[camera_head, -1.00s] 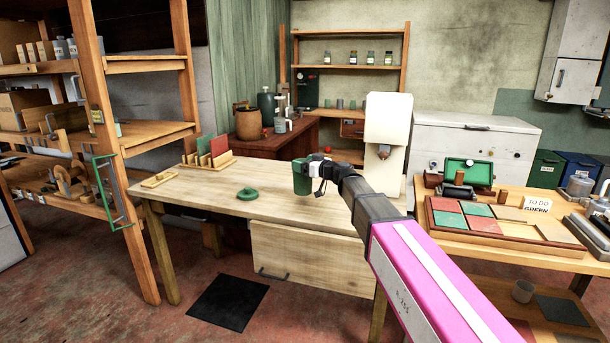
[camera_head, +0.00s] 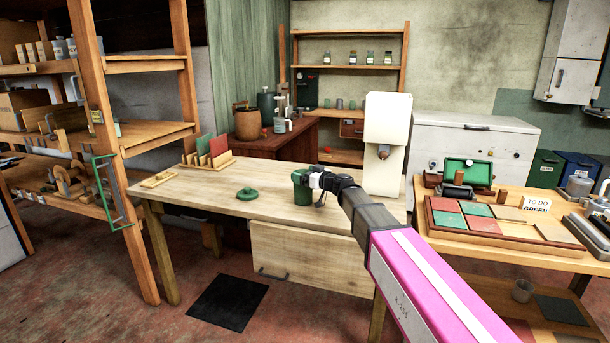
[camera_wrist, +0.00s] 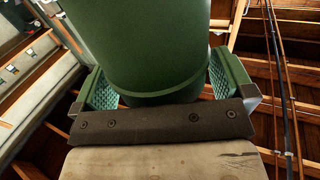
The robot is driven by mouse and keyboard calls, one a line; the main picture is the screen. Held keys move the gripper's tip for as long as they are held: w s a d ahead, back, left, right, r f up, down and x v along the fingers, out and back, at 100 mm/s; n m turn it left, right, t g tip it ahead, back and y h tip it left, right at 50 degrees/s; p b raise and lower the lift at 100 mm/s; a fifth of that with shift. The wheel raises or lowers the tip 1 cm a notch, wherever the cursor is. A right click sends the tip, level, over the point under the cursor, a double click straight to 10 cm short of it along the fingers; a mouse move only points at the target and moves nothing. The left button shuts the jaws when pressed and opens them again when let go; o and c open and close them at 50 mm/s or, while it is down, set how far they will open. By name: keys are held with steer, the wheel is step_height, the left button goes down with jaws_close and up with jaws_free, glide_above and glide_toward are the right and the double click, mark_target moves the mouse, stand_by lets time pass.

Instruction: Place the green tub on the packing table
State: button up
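The green tub (camera_head: 302,190) is in my gripper (camera_head: 310,181) over the right part of the light wooden table (camera_head: 220,206). In the wrist view the tub (camera_wrist: 150,45) stands between the two green padded fingers of my gripper (camera_wrist: 162,90), which look closed on its sides. The tub looks upright, with its base at or just above the tabletop; I cannot tell if it touches. A green lid (camera_head: 247,194) with a knob lies on the same table, left of the tub.
A rack with green and red panels (camera_head: 212,155) and a small wooden tray (camera_head: 158,180) stand on the table's left. A cream machine (camera_head: 387,135) stands behind my arm. A sorting tray (camera_head: 490,240) and a sign (camera_head: 537,203) are on the right table.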

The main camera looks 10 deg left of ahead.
steer(key=shift+r, duration=0.15)
steer(key=v, duration=1.2)
